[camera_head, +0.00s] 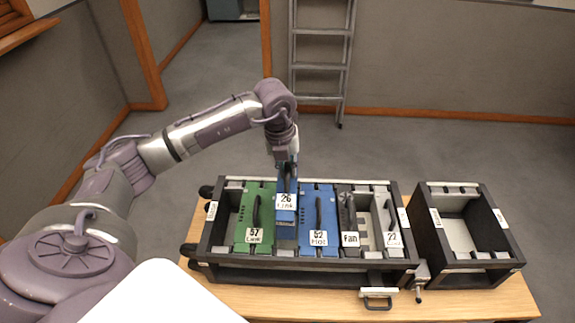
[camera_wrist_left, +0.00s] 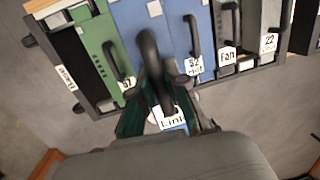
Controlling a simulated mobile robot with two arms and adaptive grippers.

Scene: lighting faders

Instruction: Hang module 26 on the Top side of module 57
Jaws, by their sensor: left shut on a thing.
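Module 26 (camera_head: 287,214) is a blue block with a white "26 Link" label and a dark handle. My left gripper (camera_head: 287,163) is shut on its handle (camera_wrist_left: 151,65), which shows between the fingers in the left wrist view. Module 26 is upright between the green module 57 (camera_head: 262,193) on its left and blue module 52 (camera_head: 311,200) on its right. Its label is higher in the picture than its neighbours' labels, so it looks raised. Its lower end and any contact with module 57 are unclear. Module 57 also shows in the wrist view (camera_wrist_left: 100,45). My right gripper is not in view.
The dark-framed rack (camera_head: 235,271) stands on a wooden table (camera_head: 470,305), with a Fan module (camera_head: 347,215) and module 22 (camera_head: 393,238) further right. An open second box (camera_head: 500,263) stands to the right. A clamp handle (camera_head: 377,304) sticks out in front. A ladder (camera_head: 320,68) stands behind.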

